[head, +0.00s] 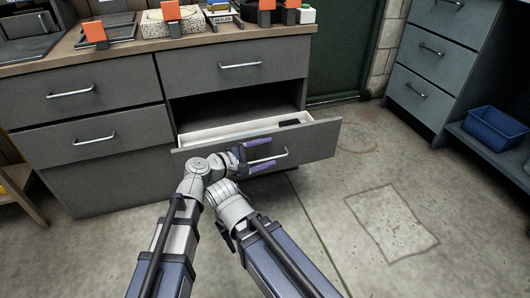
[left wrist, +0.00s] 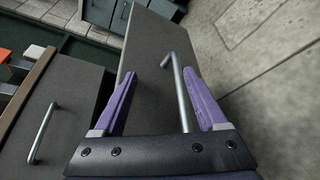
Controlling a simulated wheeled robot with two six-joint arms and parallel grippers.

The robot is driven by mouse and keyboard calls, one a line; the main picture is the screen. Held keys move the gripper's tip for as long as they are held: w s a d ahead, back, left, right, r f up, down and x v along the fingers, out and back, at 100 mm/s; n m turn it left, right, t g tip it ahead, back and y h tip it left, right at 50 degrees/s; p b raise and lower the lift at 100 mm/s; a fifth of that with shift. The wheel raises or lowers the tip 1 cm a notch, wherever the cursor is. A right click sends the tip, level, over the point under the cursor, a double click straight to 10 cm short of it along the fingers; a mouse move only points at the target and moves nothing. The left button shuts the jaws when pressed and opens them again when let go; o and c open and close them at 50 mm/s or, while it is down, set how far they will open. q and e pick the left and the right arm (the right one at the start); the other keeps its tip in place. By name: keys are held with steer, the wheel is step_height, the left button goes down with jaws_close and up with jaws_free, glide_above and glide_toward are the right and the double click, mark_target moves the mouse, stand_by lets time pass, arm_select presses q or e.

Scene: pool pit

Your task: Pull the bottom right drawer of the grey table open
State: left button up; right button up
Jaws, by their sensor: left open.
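The grey table (head: 110,107) has its bottom right drawer (head: 315,143) standing open, with its pale inside and a small dark item (head: 289,123) showing. The drawer's bar handle (head: 278,156) is on its front; the handle also shows in the left wrist view (left wrist: 183,100). My left gripper (head: 260,154) is open at the drawer front, its purple fingers on either side of the handle. In the left wrist view the handle bar lies between the spread fingers (left wrist: 162,100), nearer the right one. Contact with the handle cannot be told. My right gripper is not seen.
The upper right drawer (head: 205,82) and left drawers are shut. Several items with orange blocks (head: 95,32) stand on the tabletop. A blue-grey cabinet (head: 425,75) and a blue bin (head: 495,128) are at the right. The floor (head: 370,215) in front is clear.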

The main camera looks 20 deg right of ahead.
arm_select(q)
step_height(320, 180, up, 7)
steer(key=p, duration=0.5)
steer(key=shift+f, duration=0.1)
steer(key=shift+a, duration=0.1)
